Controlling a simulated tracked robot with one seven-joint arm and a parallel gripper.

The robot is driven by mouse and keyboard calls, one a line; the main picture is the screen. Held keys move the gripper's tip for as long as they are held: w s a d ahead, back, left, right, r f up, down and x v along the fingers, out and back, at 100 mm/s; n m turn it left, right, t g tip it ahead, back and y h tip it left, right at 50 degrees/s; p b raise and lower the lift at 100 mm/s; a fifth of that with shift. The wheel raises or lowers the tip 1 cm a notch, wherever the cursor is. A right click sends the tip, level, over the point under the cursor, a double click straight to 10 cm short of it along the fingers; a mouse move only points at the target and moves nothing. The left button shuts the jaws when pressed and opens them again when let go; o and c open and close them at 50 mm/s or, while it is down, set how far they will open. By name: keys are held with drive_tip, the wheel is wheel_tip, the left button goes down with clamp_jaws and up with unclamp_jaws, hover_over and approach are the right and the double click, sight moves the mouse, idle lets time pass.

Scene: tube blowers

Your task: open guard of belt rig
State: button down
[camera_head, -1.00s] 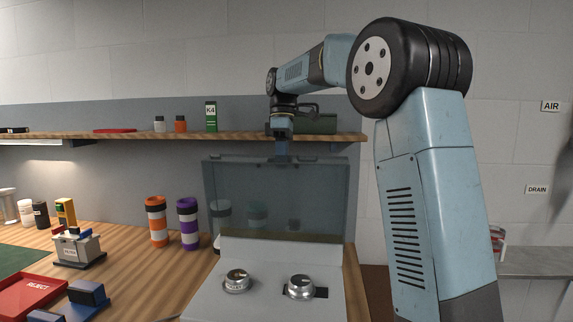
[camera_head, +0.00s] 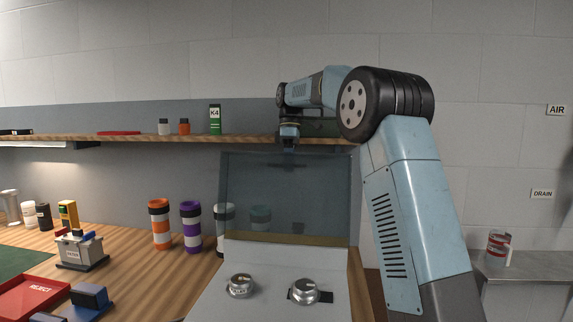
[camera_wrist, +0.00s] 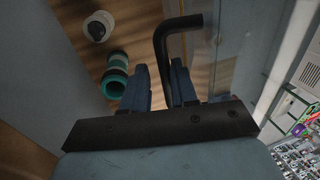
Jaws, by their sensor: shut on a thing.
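The guard (camera_head: 250,190) is a see-through grey-blue panel standing raised at the back of the grey belt rig (camera_head: 262,262). Its lower edge meets the back of the rig's housing. My gripper (camera_head: 289,150) is at the panel's top edge, below the shelf. In the wrist view my gripper (camera_wrist: 160,85) has its two blue fingers closed around a black bent handle (camera_wrist: 178,24) of the guard. The clear panel also shows in the wrist view (camera_wrist: 240,45). The handle's lower part is hidden between the fingers.
Two knobs (camera_head: 240,286) (camera_head: 305,291) sit on the rig's front. A wooden shelf (camera_head: 160,138) runs close behind my gripper. Orange and purple banded tubes (camera_head: 160,223) (camera_head: 191,227) stand left of the rig. A red reject tray (camera_head: 32,298) lies at the front left.

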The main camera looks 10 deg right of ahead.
drive_tip(key=shift+w+d+f, duration=0.1)
drive_tip(key=shift+w+d, duration=0.2)
drive_tip(key=shift+d, duration=0.25)
drive_tip(key=c, duration=1.3)
unclamp_jaws()
drive_tip(key=shift+o, duration=0.7)
drive_tip(key=shift+w+d+f, duration=0.15)
drive_tip(key=shift+w+f, duration=0.05)
drive_tip(key=shift+w, duration=0.05)
drive_tip(key=shift+s+a, duration=0.15)
drive_tip(key=shift+a, duration=0.1)
drive_tip(key=shift+a, duration=0.15)
drive_tip(key=shift+r, duration=0.2)
drive_tip(key=v, duration=0.7)
drive_tip(key=shift+r, duration=0.15)
